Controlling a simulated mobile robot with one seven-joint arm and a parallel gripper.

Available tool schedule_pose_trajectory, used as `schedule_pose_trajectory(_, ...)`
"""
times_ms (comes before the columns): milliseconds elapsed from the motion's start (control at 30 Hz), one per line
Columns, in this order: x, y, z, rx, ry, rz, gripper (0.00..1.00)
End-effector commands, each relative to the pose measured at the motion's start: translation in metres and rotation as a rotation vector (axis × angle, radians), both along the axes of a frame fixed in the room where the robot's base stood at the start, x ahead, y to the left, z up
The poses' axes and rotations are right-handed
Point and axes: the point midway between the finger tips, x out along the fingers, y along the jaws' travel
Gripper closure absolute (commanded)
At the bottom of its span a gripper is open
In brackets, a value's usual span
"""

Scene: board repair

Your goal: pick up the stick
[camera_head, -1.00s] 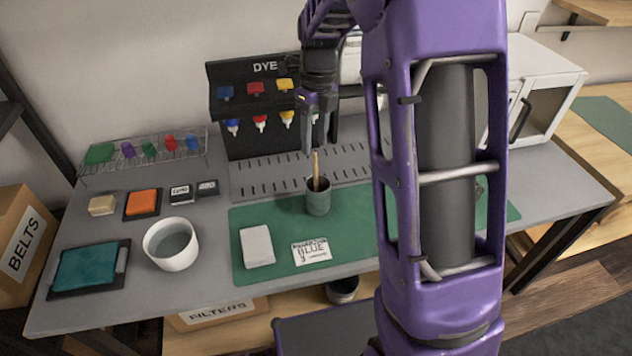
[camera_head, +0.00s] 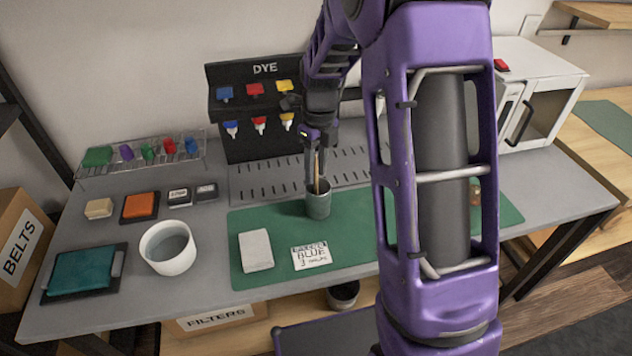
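The stick (camera_head: 317,183) is thin and light brown. It stands nearly upright in a grey-green cup (camera_head: 318,203) on the green mat (camera_head: 365,258). My gripper (camera_head: 318,165) points down right above the cup, with its dark fingers at the stick's upper part. The fingers hide part of the stick. I cannot tell whether they are closed on it or only beside it.
A DYE rack (camera_head: 262,100) stands behind. My arm covers the mat's right part.

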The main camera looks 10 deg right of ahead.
Motion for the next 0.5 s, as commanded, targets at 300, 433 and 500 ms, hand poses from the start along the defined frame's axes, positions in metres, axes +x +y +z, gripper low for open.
schedule_pose_trajectory(300, 0.0001, -0.0001, 0.0003, 0.000, 0.000, 0.000, 1.00)
schedule_pose_trajectory(433, 0.0001, -0.0001, 0.0004, 0.000, 0.000, 0.000, 1.00)
schedule_pose_trajectory(500, 0.0001, -0.0001, 0.0004, 0.000, 0.000, 0.000, 1.00)
